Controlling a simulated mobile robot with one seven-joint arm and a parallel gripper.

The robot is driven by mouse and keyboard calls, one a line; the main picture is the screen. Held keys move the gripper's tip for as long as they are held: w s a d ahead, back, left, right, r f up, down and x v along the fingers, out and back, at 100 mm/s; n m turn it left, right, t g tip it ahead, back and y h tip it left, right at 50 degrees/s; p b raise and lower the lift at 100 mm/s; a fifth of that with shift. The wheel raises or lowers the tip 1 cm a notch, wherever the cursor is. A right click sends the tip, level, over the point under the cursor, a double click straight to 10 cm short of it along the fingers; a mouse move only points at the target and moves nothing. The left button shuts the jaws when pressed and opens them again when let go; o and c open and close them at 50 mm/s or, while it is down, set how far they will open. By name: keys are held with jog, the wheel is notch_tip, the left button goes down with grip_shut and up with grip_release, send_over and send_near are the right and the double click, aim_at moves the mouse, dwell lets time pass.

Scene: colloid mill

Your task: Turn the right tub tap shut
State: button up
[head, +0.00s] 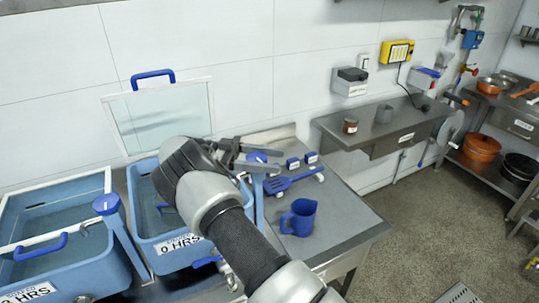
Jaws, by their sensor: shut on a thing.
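The right tub (170,256) is blue with a "0 HRS" label on its front. Its tap (259,197) is a blue upright post at the tub's right side with a blue knob on top. My gripper (268,160) reaches over the tub's right side, its two dark fingers on either side of the blue knob. It appears shut on the knob. My wrist and forearm cover part of the tub and of the tap. The knob's turned position cannot be told. A blue lever (206,262) shows low at the tub's front.
The left tub (75,270) has a similar blue-topped post (107,205). A clear lid (160,115) with a blue handle stands raised behind the right tub. Open floor lies to the right.

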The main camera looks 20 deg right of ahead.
jog(key=shift+d+r, duration=0.1)
jog(key=shift+r, duration=0.15)
jog(key=o, duration=1)
jog(key=shift+o, duration=0.2)
jog(key=shift+f, duration=0.1)
notch_tip(320, 180, up, 10)
